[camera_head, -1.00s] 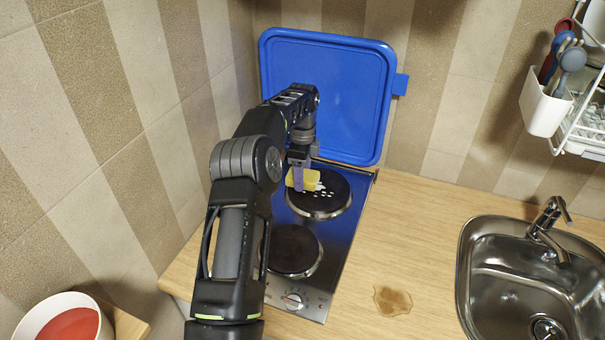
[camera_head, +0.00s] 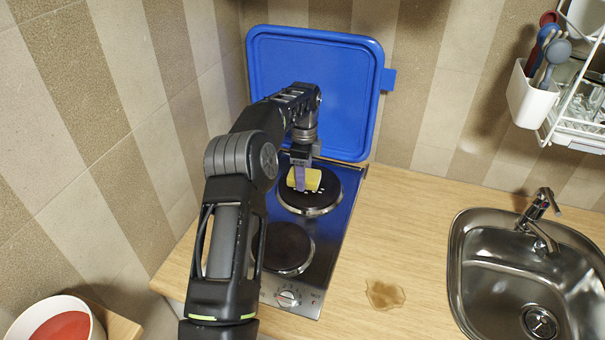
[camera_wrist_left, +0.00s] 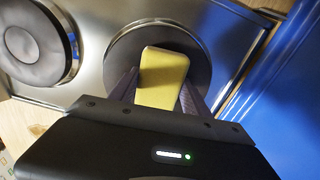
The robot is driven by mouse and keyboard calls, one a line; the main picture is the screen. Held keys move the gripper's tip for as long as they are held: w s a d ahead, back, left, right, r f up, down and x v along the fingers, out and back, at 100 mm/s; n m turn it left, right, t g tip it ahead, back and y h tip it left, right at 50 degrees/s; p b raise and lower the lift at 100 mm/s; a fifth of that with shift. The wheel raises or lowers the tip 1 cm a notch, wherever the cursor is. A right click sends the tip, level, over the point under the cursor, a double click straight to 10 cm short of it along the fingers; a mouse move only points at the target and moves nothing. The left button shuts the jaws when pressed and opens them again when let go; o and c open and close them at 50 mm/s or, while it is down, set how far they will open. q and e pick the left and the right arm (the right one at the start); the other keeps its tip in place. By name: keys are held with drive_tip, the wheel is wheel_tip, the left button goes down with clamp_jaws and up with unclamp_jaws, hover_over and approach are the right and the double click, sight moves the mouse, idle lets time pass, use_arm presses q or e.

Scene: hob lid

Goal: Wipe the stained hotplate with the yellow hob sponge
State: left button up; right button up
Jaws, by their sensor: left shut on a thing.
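My left gripper (camera_head: 300,182) is shut on the yellow sponge (camera_head: 314,180), which is at the rear hotplate (camera_head: 325,197). In the left wrist view the sponge (camera_wrist_left: 163,78) sits between the two fingers, over the dark round plate (camera_wrist_left: 203,75). Whether the sponge presses on the plate is hard to tell. A few white stain specks (camera_head: 313,191) show on the rear hotplate just in front of the sponge. The sponge and fingers hide part of this plate. My right gripper is not in view.
The front hotplate (camera_head: 288,248) is dark and partly behind my left arm. The blue hob lid (camera_head: 325,85) stands upright behind the hob. A brown puddle (camera_head: 384,294) lies on the wooden counter (camera_head: 410,235). The sink (camera_head: 490,270) is at the right.

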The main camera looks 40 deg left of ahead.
sight(315, 177)
use_arm(q)
drive_tip(key=shift+d, duration=0.15)
drive_tip(key=shift+w+d+f, duration=0.1)
drive_tip(key=shift+w+d, duration=0.15)
drive_tip(key=shift+d, duration=0.5)
drive_tip(key=shift+w+d+f, duration=0.1)
drive_tip(key=shift+w+d, duration=0.15)
drive_tip(key=shift+d, duration=0.45)
drive_tip(key=shift+d, duration=0.1)
drive_tip(key=shift+w+d, duration=0.25)
drive_tip(key=shift+d, duration=0.55)
drive_tip(key=shift+w+d, duration=0.25)
drive_tip(key=shift+d, duration=0.5)
drive_tip(key=shift+r, duration=0.1)
drive_tip(key=shift+s+a+p, duration=0.25)
drive_tip(key=shift+s+a, duration=0.05)
drive_tip(key=shift+a, duration=0.55)
drive_tip(key=shift+s+a+p, duration=0.2)
drive_tip(key=shift+s+a, duration=0.05)
drive_tip(key=shift+a, duration=0.55)
